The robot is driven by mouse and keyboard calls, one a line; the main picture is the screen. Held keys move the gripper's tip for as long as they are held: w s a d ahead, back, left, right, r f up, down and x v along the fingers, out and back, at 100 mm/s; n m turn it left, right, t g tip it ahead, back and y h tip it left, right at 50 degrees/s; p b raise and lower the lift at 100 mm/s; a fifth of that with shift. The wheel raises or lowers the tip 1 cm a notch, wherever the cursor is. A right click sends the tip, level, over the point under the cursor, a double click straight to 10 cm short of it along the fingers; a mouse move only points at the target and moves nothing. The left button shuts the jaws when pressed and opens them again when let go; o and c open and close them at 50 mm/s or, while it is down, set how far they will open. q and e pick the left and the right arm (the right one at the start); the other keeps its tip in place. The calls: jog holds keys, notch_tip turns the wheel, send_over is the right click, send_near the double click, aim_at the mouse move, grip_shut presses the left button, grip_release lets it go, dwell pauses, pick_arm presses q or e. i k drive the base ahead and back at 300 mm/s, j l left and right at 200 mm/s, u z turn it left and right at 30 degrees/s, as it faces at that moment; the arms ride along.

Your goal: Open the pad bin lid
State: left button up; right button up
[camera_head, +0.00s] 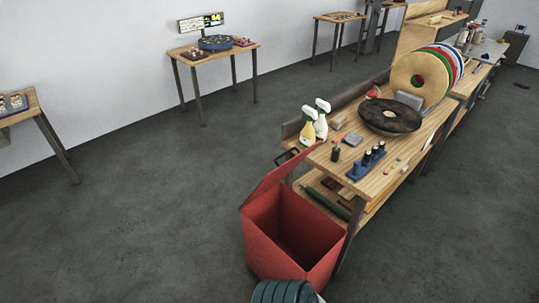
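The red bin (272,246) stands on the floor at the bottom centre, against the near end of the workbench. Its red lid (277,180) is raised and tilted up from the back left rim, so the bin's top is open. I see into its dark inside, where no contents can be made out. Neither of my grippers can be made out in this view.
The wooden workbench (385,183) holds two spray bottles (315,122), a dark round disc (389,117) and several upright coloured discs (421,76). A teal ribbed object (284,292), cut off by the bottom edge, is in front of the bin. Floor on the left is clear.

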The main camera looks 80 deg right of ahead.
aim_at(273, 174)
jog(key=i+z, duration=0.25)
jog(key=z, duration=0.15)
jog(key=i+z, duration=0.55)
jog(key=z, duration=0.2)
